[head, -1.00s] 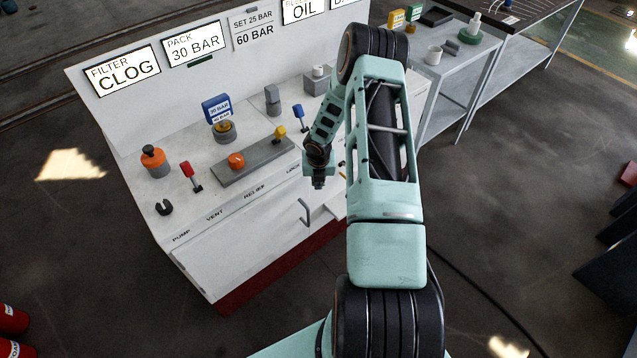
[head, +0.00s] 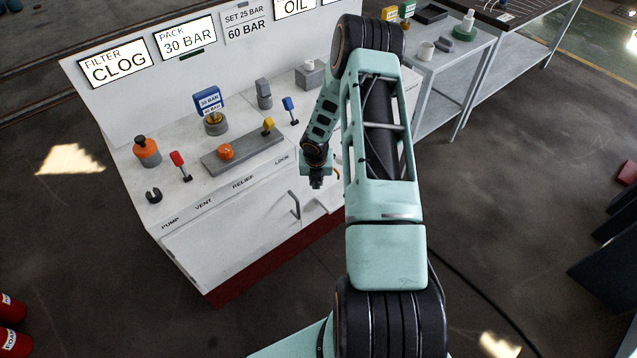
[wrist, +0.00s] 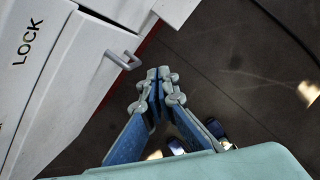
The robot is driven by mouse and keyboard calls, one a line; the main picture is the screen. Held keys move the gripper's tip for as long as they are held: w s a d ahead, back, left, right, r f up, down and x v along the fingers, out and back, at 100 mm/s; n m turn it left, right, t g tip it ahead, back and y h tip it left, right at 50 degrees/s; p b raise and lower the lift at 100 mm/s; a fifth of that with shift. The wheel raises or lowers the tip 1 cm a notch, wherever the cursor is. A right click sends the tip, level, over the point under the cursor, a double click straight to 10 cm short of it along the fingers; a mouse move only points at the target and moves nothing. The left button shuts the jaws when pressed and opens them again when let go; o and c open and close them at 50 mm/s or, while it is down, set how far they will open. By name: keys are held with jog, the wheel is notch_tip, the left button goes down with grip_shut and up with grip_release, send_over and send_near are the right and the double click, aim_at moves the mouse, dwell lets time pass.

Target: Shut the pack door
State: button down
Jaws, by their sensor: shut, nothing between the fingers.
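The white pack door (head: 235,230) is on the front of the bench, below the PUMP, VENT, RELIEF and LOCK labels. Its grey bar handle (head: 295,205) is near its right end. The handle also shows in the wrist view (wrist: 122,59), left of and slightly above my fingertips. How far the door stands open is hard to tell. My gripper (head: 316,183) hangs in front of the bench, up and right of the handle in the head view. In the wrist view my gripper (wrist: 158,76) has its fingertips together, empty, apart from the handle.
The bench top carries a red lever (head: 181,165), an orange-topped cylinder (head: 146,151), a grey block with an orange knob (head: 225,152) and a blue lever (head: 289,109). A side table (head: 430,65) stands beyond. Floor right of my arm is mostly clear, with a dark cable.

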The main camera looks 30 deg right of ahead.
jog(key=d+v, duration=0.1)
jog(key=v, duration=0.9)
jog(key=shift+d, duration=0.25)
